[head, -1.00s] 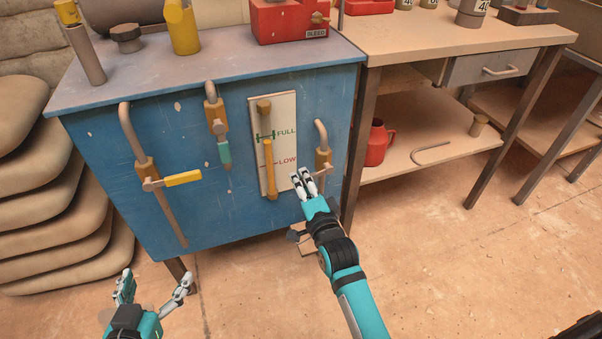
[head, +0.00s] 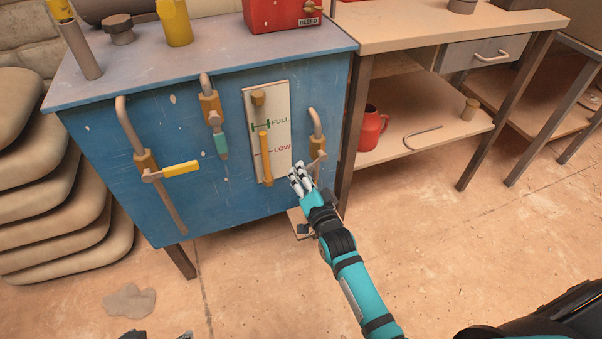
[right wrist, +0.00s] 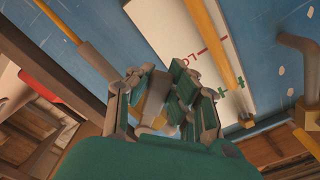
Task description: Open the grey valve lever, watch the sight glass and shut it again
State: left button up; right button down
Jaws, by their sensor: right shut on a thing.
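The grey valve lever (head: 319,158) is on the right-hand pipe's brass valve (head: 316,145), on the blue cabinet front. My right gripper (head: 298,176) is shut on the lever, just below and left of the valve; its fingers hide the lever's end. In the right wrist view the fingers (right wrist: 155,105) are close together in front of a brass-coloured block. The sight glass (head: 265,155) stands left of my right gripper on a white plate marked FULL and LOW. Its amber column tops out a little below the FULL mark. Two tips of my left gripper (head: 158,336) show at the bottom edge, apart.
A yellow-handled valve (head: 181,168) and a teal-handled valve (head: 221,145) are further left on the cabinet (head: 105,160). A workbench (head: 430,30) with a red mug (head: 370,128) on its lower shelf stands to the right.

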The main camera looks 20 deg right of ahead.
jog(key=shift+f, duration=0.1)
jog(key=c, duration=1.2)
grip_release()
jog(key=shift+o, duration=0.2)
jog(key=s, duration=1.2)
jog(key=shift+d, duration=0.2)
